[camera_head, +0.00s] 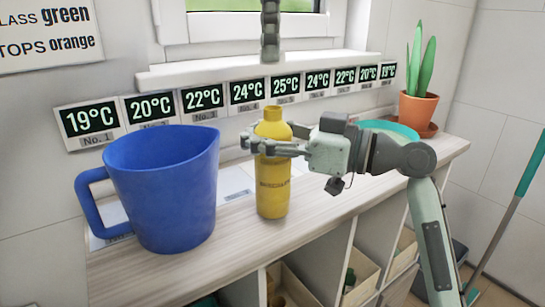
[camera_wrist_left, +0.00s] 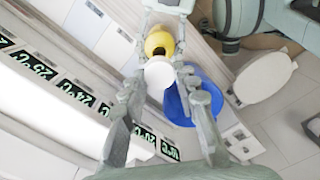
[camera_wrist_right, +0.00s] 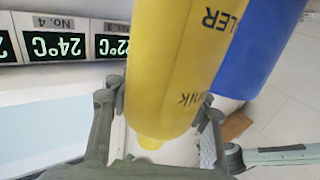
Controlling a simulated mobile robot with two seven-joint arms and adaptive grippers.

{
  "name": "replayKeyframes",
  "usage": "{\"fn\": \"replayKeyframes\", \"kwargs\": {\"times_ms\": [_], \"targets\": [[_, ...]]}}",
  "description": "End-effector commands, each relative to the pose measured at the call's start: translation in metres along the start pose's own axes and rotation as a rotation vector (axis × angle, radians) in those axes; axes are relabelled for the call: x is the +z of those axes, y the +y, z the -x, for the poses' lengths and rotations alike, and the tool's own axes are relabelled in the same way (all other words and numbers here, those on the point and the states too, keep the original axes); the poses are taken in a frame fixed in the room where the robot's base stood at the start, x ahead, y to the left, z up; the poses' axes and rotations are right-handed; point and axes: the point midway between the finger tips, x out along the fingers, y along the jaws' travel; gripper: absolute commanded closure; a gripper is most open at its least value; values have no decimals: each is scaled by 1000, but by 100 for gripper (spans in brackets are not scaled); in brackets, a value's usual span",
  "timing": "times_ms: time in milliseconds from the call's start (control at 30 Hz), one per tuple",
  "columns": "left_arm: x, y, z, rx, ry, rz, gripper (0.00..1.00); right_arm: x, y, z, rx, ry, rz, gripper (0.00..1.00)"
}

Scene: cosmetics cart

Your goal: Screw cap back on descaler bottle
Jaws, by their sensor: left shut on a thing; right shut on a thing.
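The yellow descaler bottle (camera_head: 272,190) stands upright on the wooden counter, its narrow neck uncapped. My right gripper (camera_head: 258,146) is shut around its upper body from the right. In the right wrist view the bottle (camera_wrist_right: 185,70) fills the space between the fingers. My left gripper (camera_head: 270,55) points down above the bottle, with a clear gap to the neck. In the left wrist view its fingers hold a white round cap (camera_wrist_left: 159,75), apart from the bottle's dark opening (camera_wrist_left: 159,45). The cap cannot be made out in the head view.
A large blue jug (camera_head: 165,195) stands left of the bottle. A potted plant (camera_head: 417,105) stands at the counter's far right. A row of temperature cards (camera_head: 248,92) and a window sill (camera_head: 260,68) are behind. Open shelves with bins (camera_head: 355,270) lie below.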

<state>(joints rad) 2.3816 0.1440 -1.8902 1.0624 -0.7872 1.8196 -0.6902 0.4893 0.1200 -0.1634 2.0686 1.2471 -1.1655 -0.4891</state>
Motion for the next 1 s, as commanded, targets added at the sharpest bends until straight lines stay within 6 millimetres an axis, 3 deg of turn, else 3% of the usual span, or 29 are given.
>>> {"fn": "replayKeyframes", "kwargs": {"times_ms": [300,1000], "targets": [[0,0,-44,-3,2,-1,82,0,0,0,0,0,0,100],[1,0,-52,-1,3,-2,82,0,0,0,0,0,0,100]]}}
